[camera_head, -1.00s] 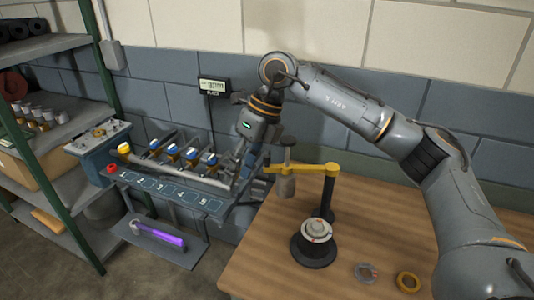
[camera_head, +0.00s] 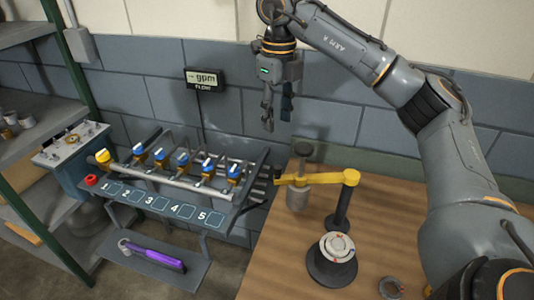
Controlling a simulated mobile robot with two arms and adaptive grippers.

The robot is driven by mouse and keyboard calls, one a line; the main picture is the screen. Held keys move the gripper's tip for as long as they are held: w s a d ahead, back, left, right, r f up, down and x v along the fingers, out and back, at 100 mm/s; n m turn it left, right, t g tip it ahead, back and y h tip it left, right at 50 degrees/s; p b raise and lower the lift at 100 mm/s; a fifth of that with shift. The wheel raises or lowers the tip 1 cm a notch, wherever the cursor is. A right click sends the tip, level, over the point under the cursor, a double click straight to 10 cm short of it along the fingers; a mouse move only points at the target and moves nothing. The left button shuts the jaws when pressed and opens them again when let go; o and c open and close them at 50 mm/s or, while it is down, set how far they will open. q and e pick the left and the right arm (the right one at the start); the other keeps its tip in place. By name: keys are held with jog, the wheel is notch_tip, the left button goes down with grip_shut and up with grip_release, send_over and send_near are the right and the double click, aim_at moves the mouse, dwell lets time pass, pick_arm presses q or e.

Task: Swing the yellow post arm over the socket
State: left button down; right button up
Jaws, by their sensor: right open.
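The yellow post arm (camera_head: 325,179) reaches left from the top of a dark upright post (camera_head: 342,212) on the wooden table. A grey cylinder (camera_head: 297,196) hangs from the yellow arm near its left end. The socket appears to be the round black base with a silver ringed top (camera_head: 336,250), standing in front of the post. The yellow arm does not lie over it; the cylinder is behind and left of it. My right gripper (camera_head: 277,117) points down, open and empty, above and apart from the yellow arm's left end. My left gripper is not in view.
A rack with several blue-and-yellow valves (camera_head: 182,160) and numbered plates stands left of the table. A purple-handled tool (camera_head: 155,256) lies on a lower shelf. A metal ring (camera_head: 391,287) lies on the table at the front right. A flow display (camera_head: 206,78) hangs on the wall.

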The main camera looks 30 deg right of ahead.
aim_at(278, 167)
jog(key=f, duration=0.2)
jog(key=s+f, duration=0.1)
jog(key=f, duration=0.2)
jog(key=shift+s+f, duration=0.3)
jog(key=shift+f, duration=0.05)
jog(key=f, duration=0.2)
jog(key=f+p, duration=0.1)
jog(key=f, duration=0.3)
jog(key=shift+w+p, duration=0.25)
jog(key=shift+p, duration=0.15)
jog(key=shift+f, duration=0.8)
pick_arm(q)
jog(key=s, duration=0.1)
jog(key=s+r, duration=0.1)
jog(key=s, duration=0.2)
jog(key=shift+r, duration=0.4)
pick_arm(e)
grip_shut()
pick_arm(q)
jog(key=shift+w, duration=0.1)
